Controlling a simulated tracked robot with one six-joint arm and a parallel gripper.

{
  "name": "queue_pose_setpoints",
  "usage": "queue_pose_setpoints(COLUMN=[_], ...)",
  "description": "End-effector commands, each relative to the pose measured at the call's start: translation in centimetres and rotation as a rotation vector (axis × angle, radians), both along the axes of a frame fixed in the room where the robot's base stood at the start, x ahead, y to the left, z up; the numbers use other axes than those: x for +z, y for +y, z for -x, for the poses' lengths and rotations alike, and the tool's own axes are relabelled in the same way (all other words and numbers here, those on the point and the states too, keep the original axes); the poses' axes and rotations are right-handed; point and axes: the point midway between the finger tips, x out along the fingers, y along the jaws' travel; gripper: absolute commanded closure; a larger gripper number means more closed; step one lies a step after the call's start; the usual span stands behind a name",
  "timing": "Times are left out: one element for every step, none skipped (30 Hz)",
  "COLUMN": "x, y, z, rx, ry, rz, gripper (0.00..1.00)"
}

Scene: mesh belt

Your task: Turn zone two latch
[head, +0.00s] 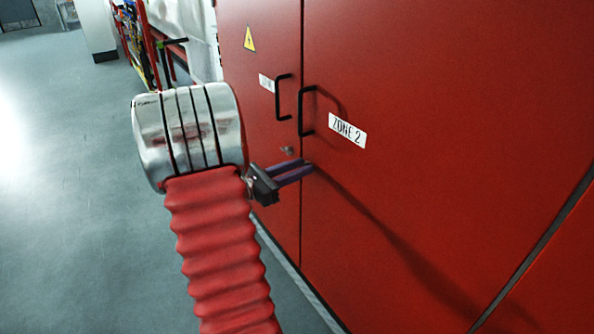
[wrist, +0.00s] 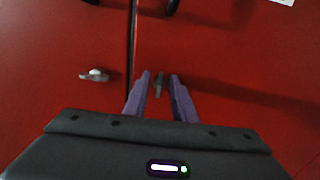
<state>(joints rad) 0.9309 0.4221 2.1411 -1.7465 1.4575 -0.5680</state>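The red zone two door carries a white "ZONE 2" label (head: 347,131) in the head view. Its small grey latch (wrist: 158,84) shows in the wrist view between my two purple fingers, with its long side pointing up the picture. My gripper (head: 306,167) is open at the door, just right of the seam; in the wrist view (wrist: 160,76) a gap shows on each side of the latch. I cannot tell whether the fingertips touch the door. In the head view my gripper hides this latch.
A similar latch (wrist: 95,74) lies sideways on the left door; it also shows in the head view (head: 287,150). Black handles (head: 283,97) and (head: 306,111) stand out above, either side of the seam. Open grey floor (head: 70,180) lies to the left.

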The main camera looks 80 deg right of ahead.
Motion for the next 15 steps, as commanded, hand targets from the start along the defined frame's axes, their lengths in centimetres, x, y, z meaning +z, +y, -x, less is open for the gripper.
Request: queue_pose_setpoints(x=[-0.01, -0.01, -0.01, -0.01, -0.01, -0.01, -0.02, -0.02, -0.02, -0.02, -0.02, -0.02, -0.02, -0.02, -0.02], y=[-0.03, -0.02, -0.01, -0.01, -0.01, -0.01, 0.00, 0.00, 0.00, 0.01, 0.01, 0.00, 0.01, 0.01, 0.01], z=[0.01, 0.01, 0.00, 0.00, -0.01, -0.01, -0.01, -0.01, -0.01, -0.02, -0.02, -0.03, -0.03, -0.03, -0.03], rx=[0.000, 0.000, 0.000, 0.000, 0.001, 0.001, 0.001, 0.001, 0.001, 0.001, 0.001, 0.001, 0.001, 0.001, 0.001], ry=[0.000, 0.000, 0.000, 0.000, 0.000, 0.000, 0.000, 0.000, 0.000, 0.000, 0.000, 0.000, 0.000, 0.000, 0.000], rz=[0.000, 0.000, 0.000, 0.000, 0.000, 0.000, 0.000, 0.000, 0.000, 0.000, 0.000, 0.000, 0.000, 0.000, 0.000], gripper=[0.76, 0.76, 0.76, 0.76, 0.76, 0.76, 0.78, 0.80, 0.83, 0.85, 0.87, 0.90, 0.92, 0.94, 0.97])
